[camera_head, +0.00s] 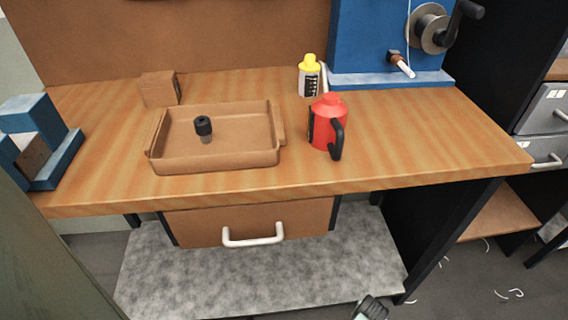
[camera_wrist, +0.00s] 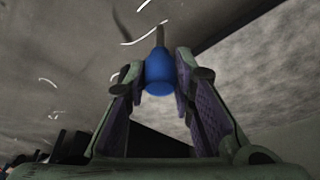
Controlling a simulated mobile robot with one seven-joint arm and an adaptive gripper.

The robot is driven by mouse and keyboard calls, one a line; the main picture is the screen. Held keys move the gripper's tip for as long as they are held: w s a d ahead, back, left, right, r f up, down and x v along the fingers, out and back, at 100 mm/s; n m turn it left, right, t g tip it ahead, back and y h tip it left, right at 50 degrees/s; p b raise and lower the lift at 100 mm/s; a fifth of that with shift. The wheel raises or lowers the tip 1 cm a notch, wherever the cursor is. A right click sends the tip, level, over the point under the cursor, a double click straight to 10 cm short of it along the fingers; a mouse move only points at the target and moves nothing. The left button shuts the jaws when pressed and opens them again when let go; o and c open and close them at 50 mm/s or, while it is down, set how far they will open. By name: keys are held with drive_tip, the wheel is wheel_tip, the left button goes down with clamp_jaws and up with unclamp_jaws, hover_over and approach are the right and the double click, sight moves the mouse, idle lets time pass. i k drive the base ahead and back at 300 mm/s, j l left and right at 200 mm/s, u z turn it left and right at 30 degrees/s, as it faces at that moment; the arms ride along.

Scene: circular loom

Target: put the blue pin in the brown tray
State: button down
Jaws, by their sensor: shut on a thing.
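The blue pin (camera_wrist: 158,72) shows in the wrist view, with a rounded blue body and a thin grey shank pointing up in the picture. My gripper (camera_wrist: 160,85) is shut on its blue body, one finger on each side. In the head view only a small part of my gripper (camera_head: 370,309) shows at the bottom edge, low in front of the bench, and the pin cannot be seen there. The brown tray (camera_head: 215,160) sits on the wooden bench, left of centre. A black-topped pin (camera_head: 204,128) with a grey lower part stands in it.
A red oil can (camera_head: 327,124) stands right of the tray, with a yellow-capped bottle (camera_head: 309,77) behind it. A brown block (camera_head: 159,89) is behind the tray. The bench's front edge (camera_head: 290,193), drawer handle (camera_head: 252,239) and grey lower shelf (camera_head: 250,275) lie below.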

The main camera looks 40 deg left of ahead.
sight(253, 130)
drive_tip(key=k+j, duration=0.25)
drive_tip(key=k+j+u, duration=0.15)
drive_tip(key=j, duration=0.3)
drive_tip(key=k+j, duration=0.25)
drive_tip(key=j+u, duration=0.05)
drive_tip(key=j, duration=0.05)
